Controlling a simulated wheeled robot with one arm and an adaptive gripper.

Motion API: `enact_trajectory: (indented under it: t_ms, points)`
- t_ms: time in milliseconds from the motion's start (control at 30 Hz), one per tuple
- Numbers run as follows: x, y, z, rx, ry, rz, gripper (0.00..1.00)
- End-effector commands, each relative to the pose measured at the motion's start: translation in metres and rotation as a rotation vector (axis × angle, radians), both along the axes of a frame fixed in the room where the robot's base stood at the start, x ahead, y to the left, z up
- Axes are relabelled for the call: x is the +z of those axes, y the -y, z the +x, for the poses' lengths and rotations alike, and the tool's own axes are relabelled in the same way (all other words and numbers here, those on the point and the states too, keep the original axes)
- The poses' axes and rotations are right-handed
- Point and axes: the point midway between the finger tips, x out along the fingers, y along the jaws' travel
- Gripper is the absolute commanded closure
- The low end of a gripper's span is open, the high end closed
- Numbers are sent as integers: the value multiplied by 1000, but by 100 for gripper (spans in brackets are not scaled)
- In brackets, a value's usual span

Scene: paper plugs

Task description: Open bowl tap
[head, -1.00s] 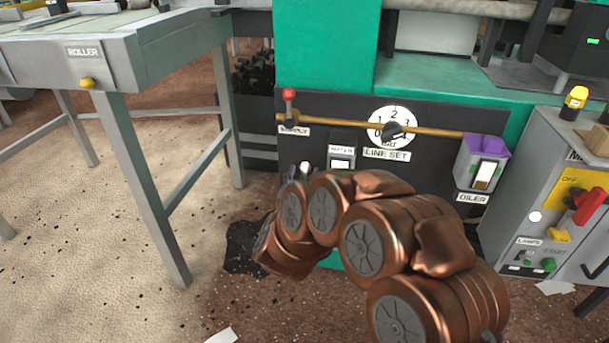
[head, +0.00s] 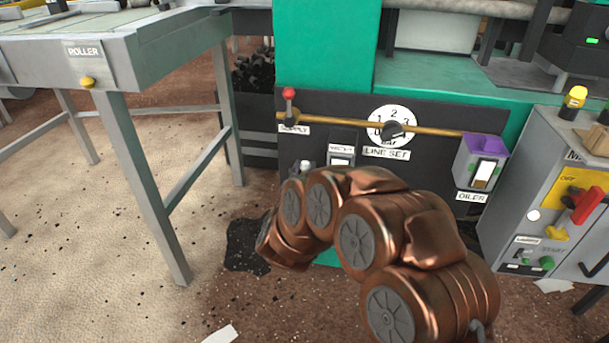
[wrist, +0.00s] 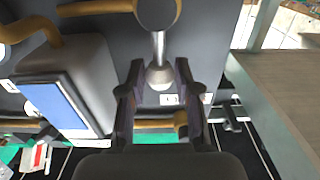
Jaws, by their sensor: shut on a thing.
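The tap shows in the wrist view as a round dark body with a silver lever (wrist: 159,45) ending in a pale ball knob (wrist: 159,76). My gripper (wrist: 159,80) has one finger on each side of this knob and is shut on it. In the head view a small pale knob (head: 307,165) shows just above the far end of my copper arm, left of a gauge box with a white window (head: 341,159). My arm hides most of my gripper and the tap there. I cannot read a bowl label.
A brass pipe (head: 340,124) crosses the dark panel, with a red-knobbed supply lever (head: 289,95), a line set dial (head: 392,128) and a purple-topped oiler (head: 484,160). A grey roller table (head: 140,60) stands left; a grey control box (head: 540,190) stands right.

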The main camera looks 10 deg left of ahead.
Motion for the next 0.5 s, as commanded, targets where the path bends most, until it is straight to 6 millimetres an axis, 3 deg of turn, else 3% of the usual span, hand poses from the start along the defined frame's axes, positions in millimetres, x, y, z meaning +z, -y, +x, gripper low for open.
enact_trajectory:
  t_ms: [500]
  points:
    - [2, -2, 0, 0, -3, -42, 87]
